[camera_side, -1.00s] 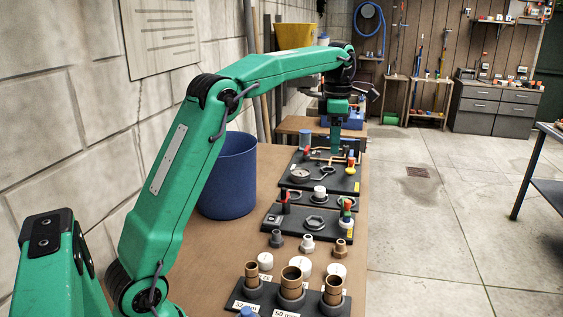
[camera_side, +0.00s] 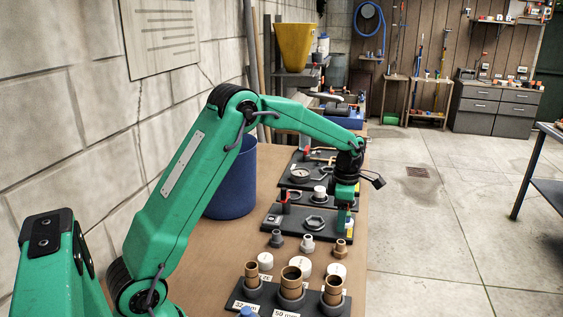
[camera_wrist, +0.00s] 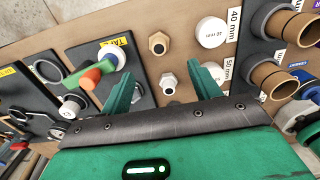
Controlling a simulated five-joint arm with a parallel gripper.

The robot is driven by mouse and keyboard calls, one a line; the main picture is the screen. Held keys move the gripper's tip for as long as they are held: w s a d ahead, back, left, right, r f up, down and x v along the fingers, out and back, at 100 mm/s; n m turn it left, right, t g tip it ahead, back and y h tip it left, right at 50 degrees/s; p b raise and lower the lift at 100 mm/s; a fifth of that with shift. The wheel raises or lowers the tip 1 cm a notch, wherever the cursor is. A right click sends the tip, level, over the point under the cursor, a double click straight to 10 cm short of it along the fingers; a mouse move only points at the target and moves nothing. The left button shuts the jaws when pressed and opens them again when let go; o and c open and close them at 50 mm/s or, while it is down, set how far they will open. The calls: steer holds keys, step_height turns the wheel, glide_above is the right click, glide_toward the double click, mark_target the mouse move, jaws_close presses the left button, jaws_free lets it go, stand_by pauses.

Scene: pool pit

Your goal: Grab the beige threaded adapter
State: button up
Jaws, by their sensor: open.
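The beige threaded adapter (camera_side: 341,247) stands on the brown bench at the right end of a row of small adapters. In the wrist view it shows as a tan hex piece (camera_wrist: 158,43), above and beyond my fingertips. A whitish adapter (camera_side: 308,244) stands beside it; in the wrist view this one (camera_wrist: 168,83) appears between my fingers. A dark grey adapter (camera_side: 276,239) is at the left end of the row. My gripper (camera_wrist: 161,73) is open and empty. In the side view it (camera_side: 344,222) hangs over the right end of a black fitting board, behind the row.
White caps (camera_side: 304,265) and a black board with brown pipe stubs (camera_side: 291,283) lie on the near side of the row. The black fitting board (camera_side: 283,222) carries a red-handled valve. A blue bin (camera_side: 230,185) stands left.

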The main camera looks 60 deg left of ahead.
mark_target(341, 241)
steer(key=shift+w+d+f, duration=0.1)
steer(key=shift+f, duration=2.6)
steer(key=shift+w+d+f, duration=0.1)
steer(key=shift+f, duration=2.6)
steer(key=c, duration=1)
